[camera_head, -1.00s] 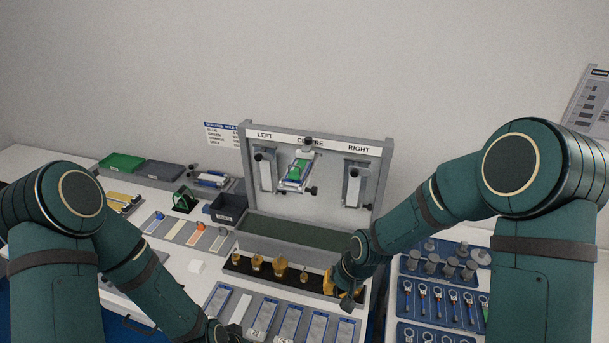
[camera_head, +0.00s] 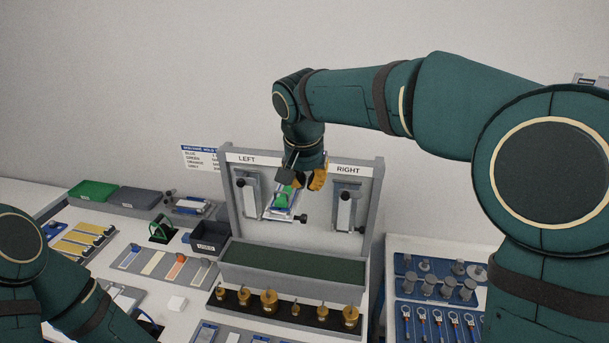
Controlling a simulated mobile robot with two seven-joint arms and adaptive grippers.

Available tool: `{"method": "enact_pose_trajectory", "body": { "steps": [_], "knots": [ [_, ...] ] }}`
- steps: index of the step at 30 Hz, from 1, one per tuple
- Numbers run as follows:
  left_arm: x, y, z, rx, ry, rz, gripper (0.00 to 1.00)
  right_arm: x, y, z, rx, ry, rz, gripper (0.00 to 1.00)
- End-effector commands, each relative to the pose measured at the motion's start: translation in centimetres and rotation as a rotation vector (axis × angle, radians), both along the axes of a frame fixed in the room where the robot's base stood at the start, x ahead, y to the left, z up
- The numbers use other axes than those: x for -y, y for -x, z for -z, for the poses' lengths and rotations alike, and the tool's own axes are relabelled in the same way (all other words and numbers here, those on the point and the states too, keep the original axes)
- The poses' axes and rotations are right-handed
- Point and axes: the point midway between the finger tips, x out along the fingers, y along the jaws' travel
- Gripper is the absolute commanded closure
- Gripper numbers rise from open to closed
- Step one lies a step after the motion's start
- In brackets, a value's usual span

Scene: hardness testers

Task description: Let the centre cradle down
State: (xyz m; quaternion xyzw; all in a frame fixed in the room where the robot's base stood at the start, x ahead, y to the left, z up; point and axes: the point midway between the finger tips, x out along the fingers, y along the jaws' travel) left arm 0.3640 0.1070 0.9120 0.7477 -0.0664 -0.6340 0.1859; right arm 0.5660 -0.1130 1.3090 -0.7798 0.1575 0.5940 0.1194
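The centre cradle (camera_head: 279,213) is on the upright back panel, between the left cradle (camera_head: 248,196) and the right cradle (camera_head: 347,208). It is tilted out from the panel, with blue edges and a green piece on it. A dark knob shows at its lower right. My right gripper (camera_head: 303,181) is in front of the upper end of the centre cradle, covering it and the centre label. Its orange fingers are close to a dark part there; I cannot tell whether they grip it. My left gripper is out of view; only my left arm shows at lower left.
A green-lined trough (camera_head: 305,268) lies under the panel, with a black strip (camera_head: 283,306) of several brass pieces in front. A blue tray (camera_head: 441,292) of metal parts is at right. A dark bin (camera_head: 209,238) stands left of the panel.

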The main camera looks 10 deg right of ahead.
Motion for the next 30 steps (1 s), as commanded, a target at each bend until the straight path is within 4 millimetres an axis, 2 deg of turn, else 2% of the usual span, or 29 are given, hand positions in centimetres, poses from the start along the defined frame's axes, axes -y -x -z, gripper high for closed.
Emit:
{"method": "enact_pose_trajectory", "body": {
  "steps": [1, 9, 15, 21, 30],
  "knots": [
    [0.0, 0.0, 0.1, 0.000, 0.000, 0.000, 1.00, 0.1, -0.2, 1.2, -0.004, 0.002, 0.001, 1.00],
    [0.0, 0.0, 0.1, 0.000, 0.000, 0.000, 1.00, 0.7, -1.5, 6.2, -0.004, 0.001, 0.000, 1.00],
    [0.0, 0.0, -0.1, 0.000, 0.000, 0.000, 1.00, 0.9, -2.1, 8.6, -0.002, 0.000, -0.001, 1.00],
    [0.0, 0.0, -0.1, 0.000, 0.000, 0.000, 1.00, 1.0, -2.4, 9.5, -0.001, 0.000, -0.001, 1.00],
    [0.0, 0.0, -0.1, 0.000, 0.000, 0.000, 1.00, 1.0, -2.4, 9.6, 0.000, -0.001, -0.001, 1.00]
  ]
}}
